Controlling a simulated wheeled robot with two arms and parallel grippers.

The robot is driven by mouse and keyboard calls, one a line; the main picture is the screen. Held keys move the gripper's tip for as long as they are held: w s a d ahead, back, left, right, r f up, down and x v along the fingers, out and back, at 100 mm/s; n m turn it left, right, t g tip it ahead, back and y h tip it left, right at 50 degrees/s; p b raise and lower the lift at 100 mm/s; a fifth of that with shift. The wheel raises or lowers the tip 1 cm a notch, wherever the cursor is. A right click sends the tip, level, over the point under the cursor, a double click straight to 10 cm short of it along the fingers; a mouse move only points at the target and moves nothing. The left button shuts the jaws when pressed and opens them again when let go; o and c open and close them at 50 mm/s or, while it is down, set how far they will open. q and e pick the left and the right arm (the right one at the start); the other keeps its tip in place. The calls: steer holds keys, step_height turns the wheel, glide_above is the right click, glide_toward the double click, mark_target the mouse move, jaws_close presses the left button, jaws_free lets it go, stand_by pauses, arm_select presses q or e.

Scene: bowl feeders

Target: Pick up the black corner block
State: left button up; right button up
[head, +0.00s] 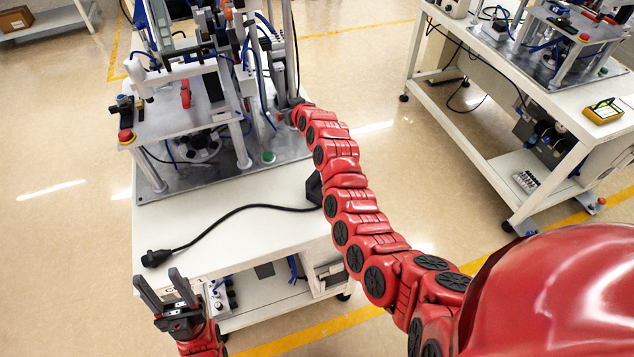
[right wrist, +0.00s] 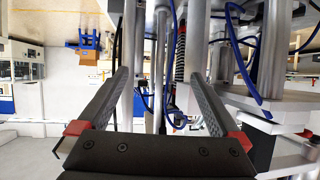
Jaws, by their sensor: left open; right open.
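I cannot clearly pick out the black corner block. A dark block-like piece (head: 314,188) shows at the table's right edge, partly hidden behind my right arm; I cannot tell whether it is that block. My left gripper (head: 158,277) is open and empty in front of the table's near left corner. My right arm reaches to the right side of the feeder machine (head: 180,125). In the right wrist view my right gripper (right wrist: 156,76) is open, with metal posts and a spring beyond its fingers and nothing seen held between them.
A black cable with a plug (head: 157,258) lies across the bare front of the white table (head: 240,235). Blue hoses (right wrist: 240,55) and metal posts crowd the right gripper. A second workbench (head: 480,100) stands at the right, with open floor between.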

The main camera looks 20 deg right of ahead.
steer(key=s+a+r+n+g+y, duration=0.1)
steer(key=s+a+n+g, duration=0.15)
steer(key=s+g, duration=0.2)
step_height(320, 180, up, 2)
steer(key=n+g+h, duration=0.3)
steer(key=n+g, duration=0.1)
steer(key=g, duration=0.4)
glide_above(317, 177)
steer(key=f+p, duration=0.1)
steer(key=f, duration=0.2)
steer(key=f+p, duration=0.1)
steer(key=f, duration=0.3)
steer(key=f+p, duration=0.1)
steer(key=f, duration=0.3)
steer(key=shift+s+f, duration=0.1)
steer(key=shift+s, duration=0.15)
steer(key=shift+f+p, duration=0.4)
steer(key=shift+f, duration=0.05)
steer(key=shift+w+f+p, duration=0.15)
steer(key=shift+f+p, duration=0.3)
steer(key=shift+f, duration=1.8)
steer(key=shift+c, duration=0.2)
steer(key=c, duration=1.2)
